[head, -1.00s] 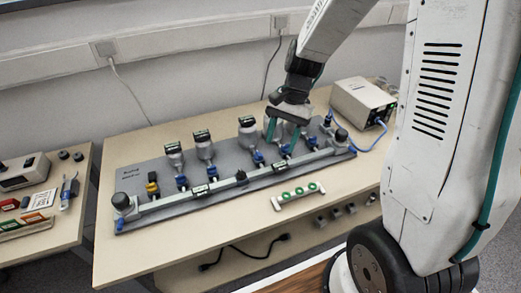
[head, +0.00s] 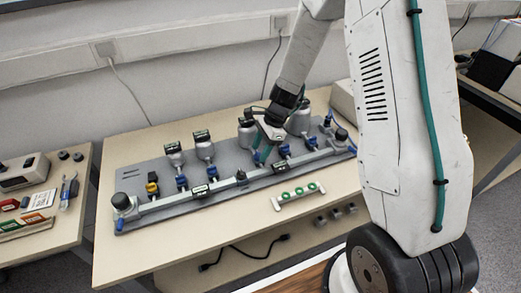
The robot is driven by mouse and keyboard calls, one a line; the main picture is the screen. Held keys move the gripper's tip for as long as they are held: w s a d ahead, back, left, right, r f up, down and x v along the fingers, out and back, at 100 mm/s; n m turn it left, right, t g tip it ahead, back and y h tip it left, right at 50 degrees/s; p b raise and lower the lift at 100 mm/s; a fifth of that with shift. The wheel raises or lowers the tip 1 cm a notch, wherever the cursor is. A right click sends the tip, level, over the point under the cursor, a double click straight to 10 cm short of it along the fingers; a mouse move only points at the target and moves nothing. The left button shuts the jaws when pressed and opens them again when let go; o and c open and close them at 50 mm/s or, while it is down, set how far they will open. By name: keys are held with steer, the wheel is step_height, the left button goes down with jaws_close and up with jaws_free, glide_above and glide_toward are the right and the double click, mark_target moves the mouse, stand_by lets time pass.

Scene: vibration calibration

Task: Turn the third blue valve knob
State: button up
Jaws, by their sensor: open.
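The grey manifold board (head: 140,177) lies on the light wooden table, with a pipe along its front and a row of valves. A yellow knob (head: 152,188) stands at the left. My gripper (head: 261,154) points down with teal fingers, open, at the partly hidden blue knob. I cannot tell whether the fingers touch it.
A white rack with green rings (head: 298,194) stands in front of the board. A side table (head: 50,238) with tools is at the left. The table's front left is clear.

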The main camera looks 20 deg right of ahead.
steer(key=shift+a+f, duration=0.2)
steer(key=shift+f, duration=0.2)
steer(key=c, duration=1)
steer(key=shift+o, duration=0.2)
